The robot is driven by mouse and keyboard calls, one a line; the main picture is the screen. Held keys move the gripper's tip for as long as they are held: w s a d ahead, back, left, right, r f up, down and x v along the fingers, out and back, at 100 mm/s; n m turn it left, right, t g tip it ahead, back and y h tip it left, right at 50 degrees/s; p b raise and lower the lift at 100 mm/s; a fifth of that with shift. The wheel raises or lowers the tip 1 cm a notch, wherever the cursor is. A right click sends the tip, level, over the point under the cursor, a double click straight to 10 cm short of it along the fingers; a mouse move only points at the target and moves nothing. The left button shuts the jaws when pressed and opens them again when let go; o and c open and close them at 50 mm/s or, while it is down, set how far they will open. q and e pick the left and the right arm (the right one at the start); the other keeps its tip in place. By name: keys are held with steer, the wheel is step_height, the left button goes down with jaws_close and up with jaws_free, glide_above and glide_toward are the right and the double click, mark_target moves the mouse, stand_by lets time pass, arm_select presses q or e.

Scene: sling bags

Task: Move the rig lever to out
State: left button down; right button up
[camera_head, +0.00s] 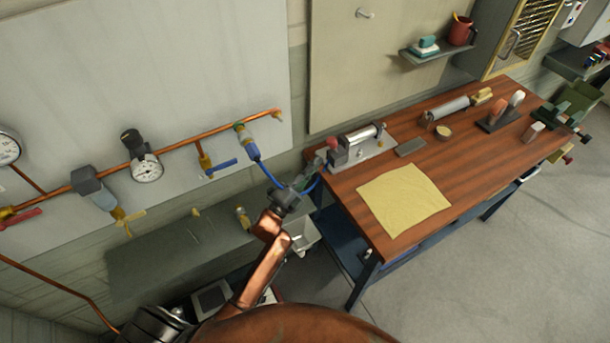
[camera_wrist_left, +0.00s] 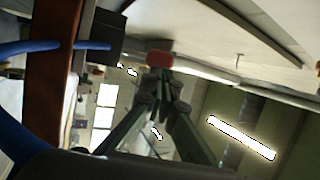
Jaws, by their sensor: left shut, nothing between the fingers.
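In the left wrist view a red end piece (camera_wrist_left: 160,59) shows just beyond the shut fingertips (camera_wrist_left: 160,82). I cannot tell whether they touch. The lever's shaft is mostly hidden and its setting is unclear. My right gripper is out of view.
A yellow cloth (camera_head: 404,198) lies on the bench (camera_head: 362,215) beside the rig. A blue hose (camera_head: 264,170) runs from the copper pipe on the wall towards the rig, close by my left gripper. A grey block (camera_head: 411,146) and several tools lie farther back.

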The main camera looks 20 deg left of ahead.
mark_target(332, 142)
arm_select(q)
steer(key=shift+x, duration=2.15)
